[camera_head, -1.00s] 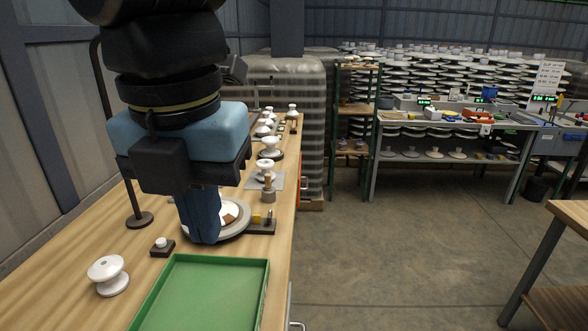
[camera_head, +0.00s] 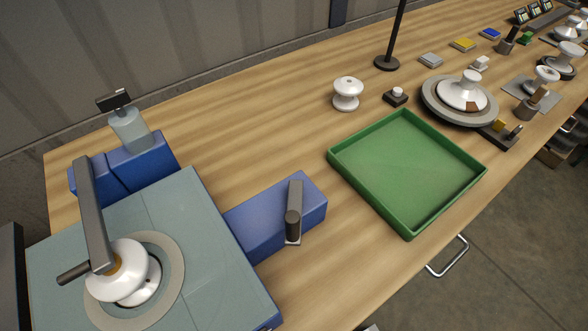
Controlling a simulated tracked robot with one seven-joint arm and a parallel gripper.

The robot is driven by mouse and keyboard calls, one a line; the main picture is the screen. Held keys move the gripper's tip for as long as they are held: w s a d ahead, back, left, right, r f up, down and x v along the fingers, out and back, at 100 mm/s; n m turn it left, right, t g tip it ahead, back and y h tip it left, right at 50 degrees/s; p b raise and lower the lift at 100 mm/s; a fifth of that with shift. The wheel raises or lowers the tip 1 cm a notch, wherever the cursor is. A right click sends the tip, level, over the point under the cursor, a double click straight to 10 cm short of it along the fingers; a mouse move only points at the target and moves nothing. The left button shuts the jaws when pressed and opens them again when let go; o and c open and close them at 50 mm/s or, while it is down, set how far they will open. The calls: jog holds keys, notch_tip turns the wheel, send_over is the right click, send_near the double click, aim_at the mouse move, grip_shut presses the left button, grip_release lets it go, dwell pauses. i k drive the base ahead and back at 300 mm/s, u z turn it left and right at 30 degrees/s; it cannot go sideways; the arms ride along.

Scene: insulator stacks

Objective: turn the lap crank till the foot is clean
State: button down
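A blue and grey-green lap machine (camera_head: 215,235) stands at the front left of the bench. A white insulator (camera_head: 133,278) sits on its round grey plate (camera_head: 172,285), tilted in this view. A grey bar (camera_head: 95,215) reaches over the insulator, with a dark handle (camera_head: 74,272) at its near end. A grey crank (camera_head: 295,195) with a dark knob (camera_head: 293,225) is on the blue box at the machine's right side. The underside of the insulator's foot is hidden, so I cannot tell whether it is clean. My gripper is not in view.
An empty green tray (camera_head: 405,170) lies right of the machine. Behind it are a loose white insulator (camera_head: 347,92) and a small button box (camera_head: 396,96). Further right, a white insulator with a brown patch (camera_head: 463,93) sits on a round grey stand (camera_head: 430,100). A dark post (camera_head: 387,62) rises at the back.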

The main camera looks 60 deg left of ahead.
aim_at(293, 217)
jog(key=u, duration=1.8)
jog(key=k, duration=0.5)
jog(key=z, duration=0.15)
